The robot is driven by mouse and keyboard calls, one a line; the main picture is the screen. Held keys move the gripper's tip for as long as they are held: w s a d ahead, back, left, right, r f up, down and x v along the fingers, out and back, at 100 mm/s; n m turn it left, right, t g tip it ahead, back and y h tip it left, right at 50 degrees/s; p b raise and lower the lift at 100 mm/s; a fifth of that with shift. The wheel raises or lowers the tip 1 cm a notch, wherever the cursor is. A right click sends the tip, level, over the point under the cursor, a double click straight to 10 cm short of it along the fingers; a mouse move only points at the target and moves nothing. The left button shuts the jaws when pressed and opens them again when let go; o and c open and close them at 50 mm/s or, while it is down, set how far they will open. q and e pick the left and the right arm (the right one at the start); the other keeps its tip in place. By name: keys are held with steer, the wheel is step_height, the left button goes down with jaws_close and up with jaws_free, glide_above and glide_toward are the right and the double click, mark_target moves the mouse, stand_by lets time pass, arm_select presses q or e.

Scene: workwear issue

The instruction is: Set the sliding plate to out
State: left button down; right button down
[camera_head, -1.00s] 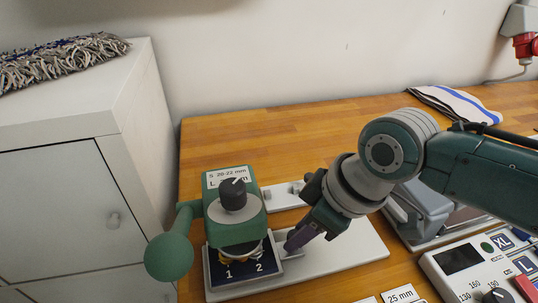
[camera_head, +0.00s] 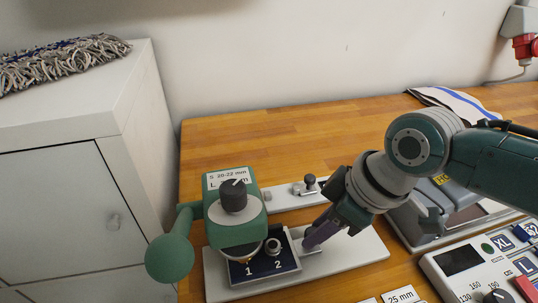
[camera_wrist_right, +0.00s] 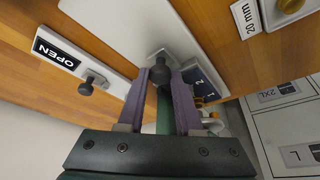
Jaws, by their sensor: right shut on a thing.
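The sliding plate (camera_head: 270,273) is dark blue with a grey rim and the marks 1 and 2. It lies on the light base plate (camera_head: 352,258), partly under the green press head (camera_head: 236,222). Small round metal parts show on it by the 2. My right gripper (camera_head: 312,238) is at the plate's right side. In the right wrist view my right gripper (camera_wrist_right: 166,88) has its purple fingers on either side of a dark knob (camera_wrist_right: 159,70) on the plate's grey tab, shut on it. The plate's numbered part also shows there (camera_wrist_right: 201,79). My left gripper is not in view.
A green ball-ended lever (camera_head: 170,257) stands left of the press. A light strip with a dark knob (camera_head: 309,183) lies behind; it reads OPEN in the wrist view (camera_wrist_right: 56,53). A grey device (camera_head: 458,208) and control box (camera_head: 480,270) stand right. Bare wood lies behind.

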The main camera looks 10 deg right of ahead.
steer(key=d+b, duration=0.2)
steer(key=d, duration=0.8)
steer(key=shift+w+d+f, duration=0.1)
steer(key=shift+w+d, duration=0.05)
steer(key=shift+d, duration=0.15)
steer(key=c, duration=0.9)
jaws_free()
steer(key=shift+c, duration=0.2)
steer(key=o, duration=0.3)
steer(key=shift+o, duration=0.2)
